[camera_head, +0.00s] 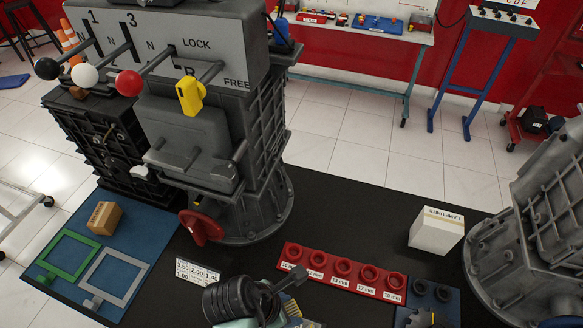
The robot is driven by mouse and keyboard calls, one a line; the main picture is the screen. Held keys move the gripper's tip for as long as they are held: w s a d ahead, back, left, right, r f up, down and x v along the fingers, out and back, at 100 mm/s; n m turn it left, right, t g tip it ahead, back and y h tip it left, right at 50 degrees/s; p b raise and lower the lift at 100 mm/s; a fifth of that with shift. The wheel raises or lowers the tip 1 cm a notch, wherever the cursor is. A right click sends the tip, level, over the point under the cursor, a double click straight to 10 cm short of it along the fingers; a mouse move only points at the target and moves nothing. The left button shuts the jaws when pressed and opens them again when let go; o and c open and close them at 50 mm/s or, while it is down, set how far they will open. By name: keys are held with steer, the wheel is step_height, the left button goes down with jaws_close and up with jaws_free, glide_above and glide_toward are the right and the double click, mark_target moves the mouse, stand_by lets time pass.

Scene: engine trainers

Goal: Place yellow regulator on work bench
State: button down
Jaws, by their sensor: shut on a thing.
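A yellow block-shaped piece (190,95) sits at the end of a lever on the grey lever housing, high in the head view. It is the only clearly yellow part I see that could be the regulator. My gripper (272,291) is low in the picture, over the black table, well apart from that piece. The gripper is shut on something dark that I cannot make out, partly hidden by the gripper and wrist. A work bench (420,37) with trays on top stands by the red wall at the back.
The black table (350,205) holds a red socket tray (328,280), a white box (436,231) and a grey engine housing at the right. A blue mat with green and grey frames and a cardboard box (104,218) lies left. Tiled floor separates table and bench.

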steer(key=shift+s+d+r+m, duration=0.15)
steer(key=shift+d+r+m, duration=0.05)
steer(key=shift+d, duration=0.35)
steer(key=shift+s+d+r+m, duration=0.1)
steer(key=shift+d+r+m, duration=0.1)
steer(key=shift+d, duration=0.35)
steer(key=w+d+r+m+g, duration=0.2)
steer(key=w+d+r+m, duration=0.25)
steer(key=d+m, duration=0.2)
steer(key=w+d+r+m+g, duration=0.35)
steer(key=w+d+m, duration=0.2)
steer(key=d, duration=0.25)
step_height(320, 180, up, 3)
steer(key=w+a+m+y, duration=0.2)
steer(key=m, duration=0.4)
steer(key=w+a+r+m+y, duration=0.1)
steer(key=a+r+m, duration=0.15)
steer(key=a, duration=0.45)
steer(key=w+a+r+m+y, duration=0.1)
steer(key=w+a+r+m, duration=0.15)
steer(key=a, duration=0.45)
glide_toward(294, 314)
steer(key=shift+g, duration=0.45)
steer(key=x, duration=0.3)
steer(key=w+x, duration=0.1)
steer(key=x, duration=0.1)
steer(key=shift+a+f, duration=0.15)
steer(key=shift+f, duration=0.1)
steer(key=shift+s+f, duration=0.15)
steer(key=shift+s, duration=0.1)
